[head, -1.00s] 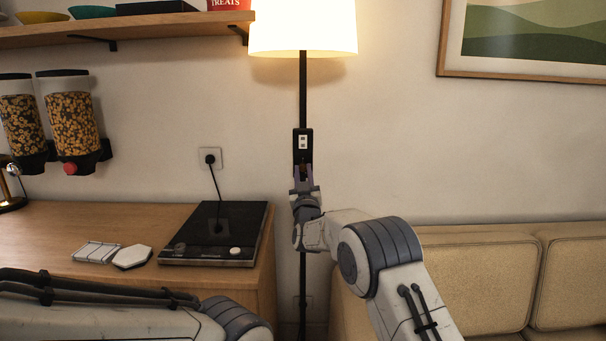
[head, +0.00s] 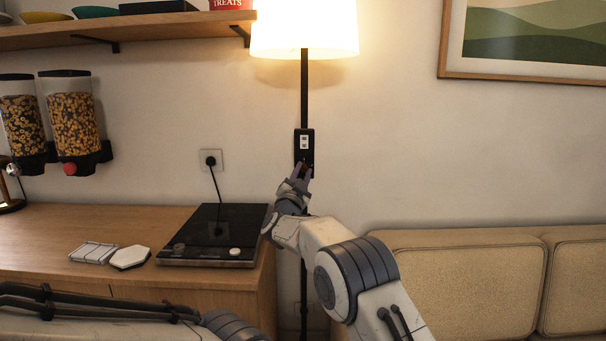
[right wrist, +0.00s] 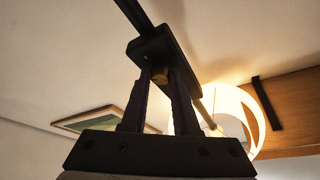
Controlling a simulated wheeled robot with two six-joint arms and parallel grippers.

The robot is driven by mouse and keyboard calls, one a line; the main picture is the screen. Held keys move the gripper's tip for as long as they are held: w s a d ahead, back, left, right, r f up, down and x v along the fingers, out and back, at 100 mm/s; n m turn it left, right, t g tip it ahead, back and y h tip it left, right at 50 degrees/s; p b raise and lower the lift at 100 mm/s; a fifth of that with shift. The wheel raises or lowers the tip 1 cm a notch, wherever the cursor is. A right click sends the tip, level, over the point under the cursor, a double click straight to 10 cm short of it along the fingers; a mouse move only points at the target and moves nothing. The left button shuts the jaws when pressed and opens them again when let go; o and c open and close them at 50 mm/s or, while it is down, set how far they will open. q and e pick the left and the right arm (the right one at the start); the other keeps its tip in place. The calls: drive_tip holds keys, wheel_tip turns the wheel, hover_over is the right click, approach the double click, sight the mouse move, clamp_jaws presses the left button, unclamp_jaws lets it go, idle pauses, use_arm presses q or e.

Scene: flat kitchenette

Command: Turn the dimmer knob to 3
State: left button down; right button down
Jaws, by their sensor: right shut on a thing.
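The floor lamp has a glowing white shade (head: 305,28) and a black pole. A black control box (head: 304,142) with a small white panel sits on the pole. My right gripper (head: 304,170) is at the lower part of this box, its fingers tilted. In the right wrist view my right gripper (right wrist: 160,85) has its fingers on both sides of a small brass-coloured dimmer knob (right wrist: 159,76) under the box (right wrist: 165,52). It is shut on the knob. The knob's marks cannot be read. My left arm shows at the lower left, but its gripper is not in view.
Cereal dispensers (head: 70,115) hang on the wall under a shelf (head: 140,28). A beige sofa (head: 465,280) stands at the right.

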drive_tip(key=m+p, duration=0.1)
drive_tip(key=m, duration=0.1)
drive_tip(key=m+g+h, duration=0.1)
drive_tip(key=m, duration=0.1)
drive_tip(key=m+g+h+p, duration=0.1)
drive_tip(key=m, duration=0.1)
drive_tip(key=shift+a+r+p, duration=0.1)
drive_tip(key=shift+r+p, duration=0.15)
drive_tip(key=shift+p, duration=0.05)
drive_tip(key=shift+m+g+p, duration=0.4)
drive_tip(key=shift+m+p, duration=0.1)
drive_tip(key=shift+m, duration=0.7)
drive_tip(key=shift+f, duration=0.1)
drive_tip(key=c, duration=0.7)
unclamp_jaws()
drive_tip(key=shift+o, duration=0.2)
drive_tip(key=shift+s+a, duration=0.2)
drive_tip(key=shift+s, duration=0.25)
drive_tip(key=b+v, duration=0.2)
drive_tip(key=v, duration=0.7)
drive_tip(key=shift+s, duration=0.2)
